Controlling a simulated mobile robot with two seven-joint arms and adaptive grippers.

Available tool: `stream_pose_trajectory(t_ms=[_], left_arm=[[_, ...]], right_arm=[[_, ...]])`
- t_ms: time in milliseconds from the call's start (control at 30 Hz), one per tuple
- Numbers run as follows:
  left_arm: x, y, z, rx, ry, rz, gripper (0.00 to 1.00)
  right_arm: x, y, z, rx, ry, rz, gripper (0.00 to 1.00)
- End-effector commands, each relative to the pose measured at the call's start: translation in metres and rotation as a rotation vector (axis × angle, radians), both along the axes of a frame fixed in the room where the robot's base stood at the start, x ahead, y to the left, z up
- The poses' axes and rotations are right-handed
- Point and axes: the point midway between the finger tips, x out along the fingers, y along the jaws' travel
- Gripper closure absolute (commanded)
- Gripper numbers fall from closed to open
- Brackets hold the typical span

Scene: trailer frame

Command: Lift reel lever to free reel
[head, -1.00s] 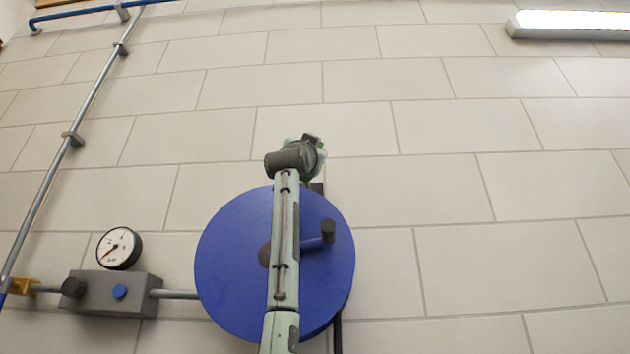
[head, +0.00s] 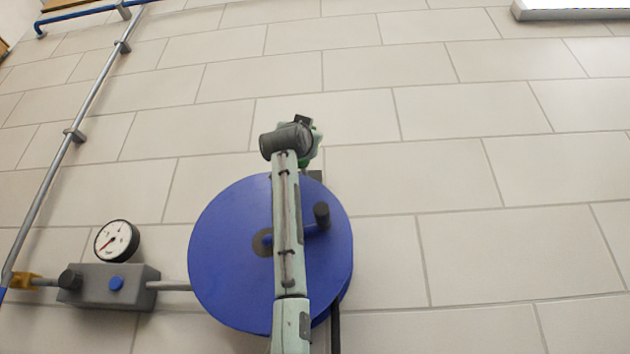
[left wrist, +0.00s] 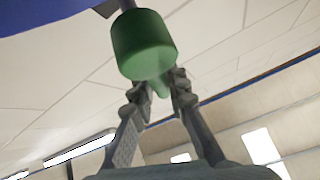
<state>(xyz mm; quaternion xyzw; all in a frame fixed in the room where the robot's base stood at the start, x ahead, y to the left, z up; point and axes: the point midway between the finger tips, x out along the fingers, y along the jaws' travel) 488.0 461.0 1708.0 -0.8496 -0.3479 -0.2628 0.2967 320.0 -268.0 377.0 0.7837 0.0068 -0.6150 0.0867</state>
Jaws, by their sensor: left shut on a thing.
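The blue reel (head: 225,250) is a large round disc in front of the tiled wall, with a crank arm and black knob (head: 321,214) on its face. My arm crosses in front of the reel and hides part of it. The green lever handle (left wrist: 143,43) is large in the left wrist view; only a bit of green shows behind my wrist at the reel's top in the head view. My left gripper (left wrist: 160,88) is shut on the narrower green end of the handle. My right gripper is out of view.
A round gauge (head: 117,240) sits above a grey valve box (head: 108,286) left of the reel, joined by a pipe. A grey pipe (head: 95,85) runs up the wall at left. The wall right of the reel is clear.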

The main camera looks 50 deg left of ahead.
Motion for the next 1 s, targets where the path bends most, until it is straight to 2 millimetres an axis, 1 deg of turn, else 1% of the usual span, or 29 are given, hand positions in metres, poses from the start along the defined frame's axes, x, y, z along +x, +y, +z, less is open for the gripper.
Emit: stream_pose_trajectory(t_ms=[167,200,367,667,767,867,1000], left_arm=[[0.001,0.0,0.001,-0.002,-0.001,-0.003,1.0],[0.001,0.0,0.001,-0.002,-0.001,-0.003,0.84],[0.001,0.0,0.001,-0.001,0.0,-0.002,0.64],[0.001,0.0,0.0,0.0,0.0,-0.001,0.63],[-0.003,-0.002,-0.003,0.001,-0.001,0.0,0.63],[-0.01,-0.008,-0.011,0.001,-0.002,0.0,0.63],[-0.027,-0.02,-0.029,0.001,-0.001,-0.001,0.63]], right_arm=[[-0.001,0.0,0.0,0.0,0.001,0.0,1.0],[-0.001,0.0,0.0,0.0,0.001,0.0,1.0],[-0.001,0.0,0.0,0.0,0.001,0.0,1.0],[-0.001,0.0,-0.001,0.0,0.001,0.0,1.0],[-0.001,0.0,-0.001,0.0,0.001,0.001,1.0],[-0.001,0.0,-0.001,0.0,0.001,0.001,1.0],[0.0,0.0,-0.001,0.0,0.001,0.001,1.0]])
